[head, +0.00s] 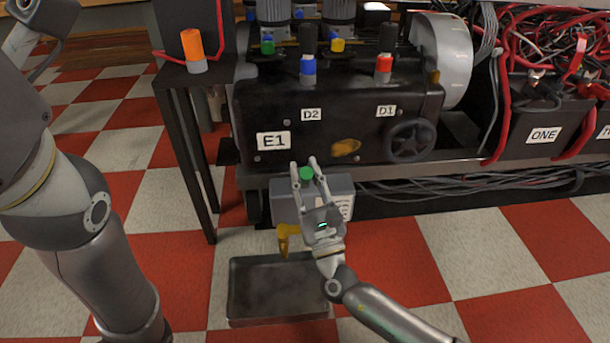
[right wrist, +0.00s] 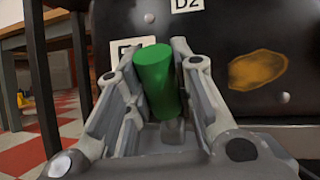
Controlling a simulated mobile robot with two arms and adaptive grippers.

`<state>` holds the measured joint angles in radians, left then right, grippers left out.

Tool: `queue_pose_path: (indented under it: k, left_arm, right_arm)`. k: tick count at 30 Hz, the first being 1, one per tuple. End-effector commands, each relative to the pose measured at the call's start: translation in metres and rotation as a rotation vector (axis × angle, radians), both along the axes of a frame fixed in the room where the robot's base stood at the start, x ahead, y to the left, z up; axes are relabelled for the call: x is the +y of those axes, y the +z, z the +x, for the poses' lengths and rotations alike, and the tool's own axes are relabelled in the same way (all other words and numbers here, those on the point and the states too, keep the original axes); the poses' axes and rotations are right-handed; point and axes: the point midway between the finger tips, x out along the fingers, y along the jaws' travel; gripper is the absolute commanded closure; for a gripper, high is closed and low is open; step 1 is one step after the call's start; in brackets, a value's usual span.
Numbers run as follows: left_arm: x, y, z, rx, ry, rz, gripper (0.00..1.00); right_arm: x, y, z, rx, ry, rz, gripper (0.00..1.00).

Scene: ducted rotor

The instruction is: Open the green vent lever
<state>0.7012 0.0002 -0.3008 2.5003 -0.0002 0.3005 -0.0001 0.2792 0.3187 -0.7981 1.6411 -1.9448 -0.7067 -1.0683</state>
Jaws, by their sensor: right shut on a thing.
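A green lever handle (head: 306,173) stands on top of a grey box at the lower front of the black machine. My right gripper (head: 307,168) has its fingers on either side of the handle and is shut on it. In the right wrist view, the green handle (right wrist: 154,82) is between the two fingers, tilted slightly, on a grey stem. The lower part of the stem is partly hidden by the gripper. A second green cap (head: 267,47) is at the machine's top left.
The black machine (head: 340,105) carries blue and red levers, a handwheel (head: 409,140) and labels E1, D2, D1. A yellow tap (head: 287,240) is above a dark tray (head: 275,292) on the floor. A black table (head: 180,95) stands left. Cables and batteries are right.

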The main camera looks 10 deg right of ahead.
Motion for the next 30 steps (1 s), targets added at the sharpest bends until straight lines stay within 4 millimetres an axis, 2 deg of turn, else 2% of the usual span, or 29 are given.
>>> queue_pose_path:
  k: [9,23,24,28,30]
  left_arm:
    - [0.0,-0.0022,0.0,0.0,0.0,0.0,1.0]
    - [0.0001,-0.0023,0.0003,0.001,0.0,0.0,1.0]
    - [0.0001,-0.0023,0.0003,0.001,0.0,0.0,1.0]
    - [0.0002,-0.0022,0.0003,0.001,0.001,0.0,1.0]
    - [0.0001,-0.0022,0.0004,0.001,0.001,0.0,1.0]
  right_arm:
    - [0.0005,-0.0056,-0.0049,-0.079,0.001,-0.001,1.0]
    - [0.0003,-0.0054,-0.0056,-0.091,0.0,-0.001,1.0]
    - [0.0003,-0.0055,-0.0056,-0.091,0.0,-0.001,0.74]
    - [0.0002,-0.0054,-0.0055,-0.091,0.0,-0.001,0.57]
    - [0.0002,-0.0051,-0.0055,-0.091,0.0,0.0,0.54]
